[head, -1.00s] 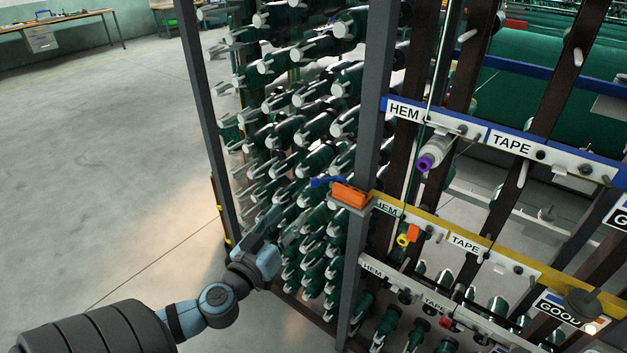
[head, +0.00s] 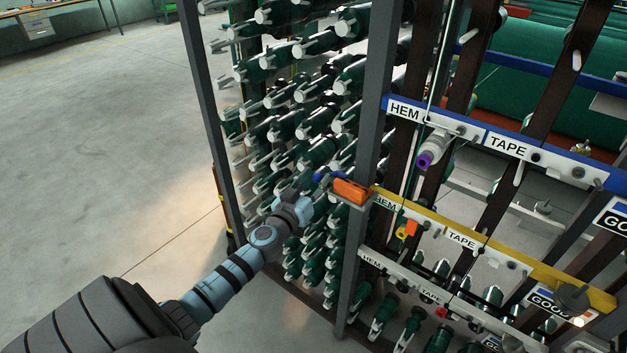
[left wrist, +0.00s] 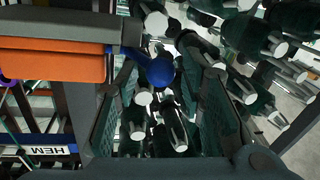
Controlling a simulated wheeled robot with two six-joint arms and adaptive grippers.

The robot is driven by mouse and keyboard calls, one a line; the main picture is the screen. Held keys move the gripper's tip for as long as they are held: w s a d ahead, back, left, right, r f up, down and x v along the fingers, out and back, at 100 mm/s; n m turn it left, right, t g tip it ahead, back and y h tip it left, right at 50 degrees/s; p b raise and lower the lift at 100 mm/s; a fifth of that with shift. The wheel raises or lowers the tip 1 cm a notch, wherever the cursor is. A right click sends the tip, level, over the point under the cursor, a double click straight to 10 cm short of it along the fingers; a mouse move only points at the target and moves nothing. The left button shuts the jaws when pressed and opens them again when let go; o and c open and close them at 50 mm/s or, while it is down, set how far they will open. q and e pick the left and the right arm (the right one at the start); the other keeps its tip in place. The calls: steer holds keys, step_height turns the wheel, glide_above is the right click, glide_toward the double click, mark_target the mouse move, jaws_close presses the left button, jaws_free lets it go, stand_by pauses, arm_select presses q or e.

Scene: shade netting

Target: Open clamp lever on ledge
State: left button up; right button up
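The clamp has an orange body (head: 350,191) fixed on a small ledge at the upright grey post, and it also shows in the left wrist view (left wrist: 50,66). Its blue lever (head: 324,178) sticks out to the left of the body. In the left wrist view the lever's round blue end (left wrist: 160,70) shows between the two fingers. My left gripper (head: 314,202) is just left of and below the clamp. Its fingers (left wrist: 165,95) are open and apart, with no clear contact on the lever. My right gripper is not in view.
Rows of green spools (head: 300,130) on pegs fill the rack behind my gripper. The grey post (head: 369,130) stands right beside the clamp. The floor (head: 120,150) at left is clear.

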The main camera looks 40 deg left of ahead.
arm_select(q)
jaws_close()
